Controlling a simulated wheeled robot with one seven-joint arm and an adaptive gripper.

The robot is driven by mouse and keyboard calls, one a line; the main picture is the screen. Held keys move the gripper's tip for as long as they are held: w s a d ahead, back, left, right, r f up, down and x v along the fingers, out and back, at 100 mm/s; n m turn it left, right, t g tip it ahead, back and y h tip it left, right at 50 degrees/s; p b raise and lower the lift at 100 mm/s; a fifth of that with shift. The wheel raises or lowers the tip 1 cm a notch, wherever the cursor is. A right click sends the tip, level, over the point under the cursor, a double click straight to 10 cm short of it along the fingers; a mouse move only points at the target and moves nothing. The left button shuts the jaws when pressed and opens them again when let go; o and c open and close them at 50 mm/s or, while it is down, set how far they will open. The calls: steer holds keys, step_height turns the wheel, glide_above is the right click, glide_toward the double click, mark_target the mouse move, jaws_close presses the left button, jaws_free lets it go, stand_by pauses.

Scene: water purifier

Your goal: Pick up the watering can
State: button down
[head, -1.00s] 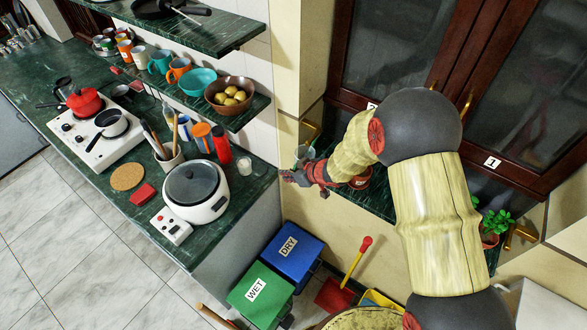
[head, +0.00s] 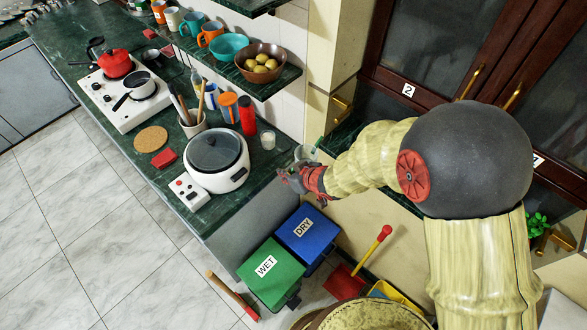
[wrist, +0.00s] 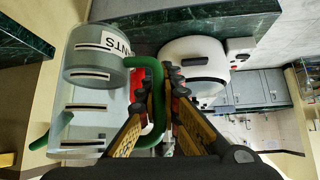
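The watering can (wrist: 92,115) is a translucent grey-green vessel with a green handle (wrist: 158,105) and a white label ending in "NTS". It fills the left of the wrist view. My gripper (wrist: 157,82) has its fingers on either side of the green handle, closed on it. In the head view my gripper (head: 303,182) is just right of the counter corner, near the bins. Only a small pale part of the can (head: 308,153) shows behind it; the rest is hidden.
A white rice cooker (head: 215,162) and a glass (head: 267,139) stand near the counter edge. A blue DRY bin (head: 306,238) and a green WET bin (head: 270,275) are below. A red dustpan (head: 343,283) is beside them. A cabinet with glass doors (head: 445,50) is at right.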

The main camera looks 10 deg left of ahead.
steer(key=s+a+b, duration=0.3)
steer(key=s+a, duration=0.1)
steer(key=s, duration=0.2)
stand_by(0.4)
steer(key=shift+s+a, duration=0.15)
steer(key=shift+s, duration=0.05)
